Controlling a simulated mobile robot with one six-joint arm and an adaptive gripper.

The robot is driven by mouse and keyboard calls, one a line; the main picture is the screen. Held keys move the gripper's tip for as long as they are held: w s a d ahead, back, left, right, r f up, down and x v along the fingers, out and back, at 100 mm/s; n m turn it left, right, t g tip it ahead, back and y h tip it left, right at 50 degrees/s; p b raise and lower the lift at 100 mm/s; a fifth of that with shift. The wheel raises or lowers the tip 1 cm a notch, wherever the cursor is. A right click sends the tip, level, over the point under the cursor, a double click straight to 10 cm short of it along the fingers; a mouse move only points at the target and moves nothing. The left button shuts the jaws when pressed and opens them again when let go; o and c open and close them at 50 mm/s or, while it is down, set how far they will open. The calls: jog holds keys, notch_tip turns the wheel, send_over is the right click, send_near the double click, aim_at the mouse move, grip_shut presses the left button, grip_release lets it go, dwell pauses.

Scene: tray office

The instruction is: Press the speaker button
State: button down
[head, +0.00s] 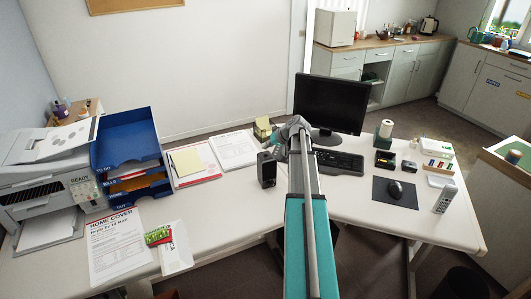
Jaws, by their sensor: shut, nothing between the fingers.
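The speaker (267,170) is a small dark upright box on the white desk, just left of my arm. Its button is too small to make out from here. My gripper (277,150) is at the end of the teal and grey arm, above and close to the speaker's top right side. It is shut and empty. I cannot tell whether its fingertips touch the speaker. The arm covers part of the desk to the right of the speaker.
A black monitor (330,101) and keyboard (337,161) stand just right of my gripper. A yellowish block (262,127) is behind the speaker. Papers (233,150), a blue tray stack (128,145) and a printer (45,175) are to the left. Bare desk lies in front of the speaker.

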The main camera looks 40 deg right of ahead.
aim_at(266, 155)
jog(key=shift+r+p, duration=1.95)
jog(key=shift+r, duration=0.3)
jog(key=s+a+f+n+g+h, duration=0.1)
jog(key=s+a+f+n+g, duration=0.2)
jog(key=a, duration=1.4)
jog(key=s+a+f+g, duration=0.2)
jog(key=s+a+g, duration=0.25)
jog(key=a, duration=1.25)
jog(key=s+a+n+g+h, duration=0.1)
jog(key=s+a+h, duration=0.1)
jog(key=s+a, duration=0.7)
jog(key=shift+f+n, duration=0.3)
jog(key=shift+f, duration=0.05)
